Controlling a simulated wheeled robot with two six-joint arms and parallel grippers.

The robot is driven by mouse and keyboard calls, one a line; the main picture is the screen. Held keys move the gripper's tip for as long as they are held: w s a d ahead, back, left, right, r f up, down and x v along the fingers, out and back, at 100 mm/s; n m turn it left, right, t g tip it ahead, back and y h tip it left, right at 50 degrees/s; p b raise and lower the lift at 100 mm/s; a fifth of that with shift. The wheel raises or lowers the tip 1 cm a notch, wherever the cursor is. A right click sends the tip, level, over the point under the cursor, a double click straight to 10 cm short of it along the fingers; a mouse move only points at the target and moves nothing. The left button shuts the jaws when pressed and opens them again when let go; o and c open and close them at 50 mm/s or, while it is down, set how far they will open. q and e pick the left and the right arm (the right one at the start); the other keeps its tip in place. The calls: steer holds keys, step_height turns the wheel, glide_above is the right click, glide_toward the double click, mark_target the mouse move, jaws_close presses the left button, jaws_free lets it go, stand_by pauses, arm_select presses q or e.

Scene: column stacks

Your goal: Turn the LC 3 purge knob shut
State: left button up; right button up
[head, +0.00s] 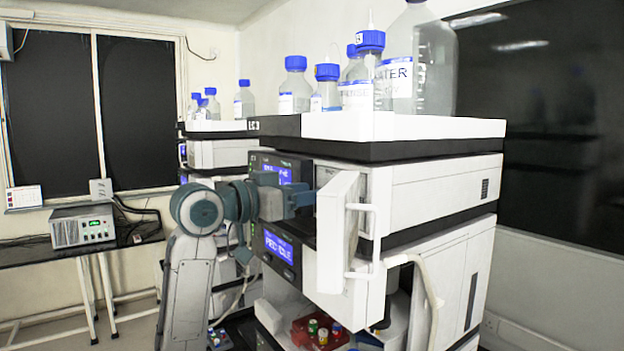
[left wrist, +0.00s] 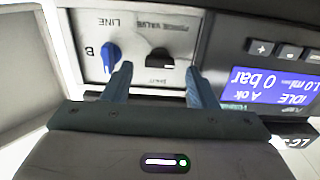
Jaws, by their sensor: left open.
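The LC 3 stack (head: 440,205) stands in the middle of the head view, its label at the top front edge. My left gripper (head: 308,198) reaches in from the left to its front, beside an open white door (head: 338,225). In the left wrist view the black purge knob (left wrist: 160,59) sits on the light panel under the upside-down words PURGE VALVE. The left gripper (left wrist: 159,68) is open, its fingers on either side of the knob with visible gaps. A SHUT mark shows near the knob; I cannot tell its exact pointing. The head view hides the knob.
A blue knob (left wrist: 109,57) marked B sits close to one finger. A lit display (left wrist: 268,88) reads IDLE and 0 bar. Several blue-capped bottles (head: 327,88) stand on the stack's top tray. A red vial tray (head: 322,333) is below. Another stack stands behind.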

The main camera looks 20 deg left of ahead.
arm_select(q)
steer(key=shift+w+d, duration=0.4)
steer(key=shift+w, duration=0.1)
steer(key=shift+w+d, duration=0.1)
arm_select(e)
steer(key=shift+d+r, duration=0.35)
steer(key=shift+r, duration=0.1)
arm_select(q)
steer(key=shift+c, duration=0.4)
arm_select(e)
steer(key=shift+d, duration=0.1)
arm_select(q)
steer(key=c, duration=0.9)
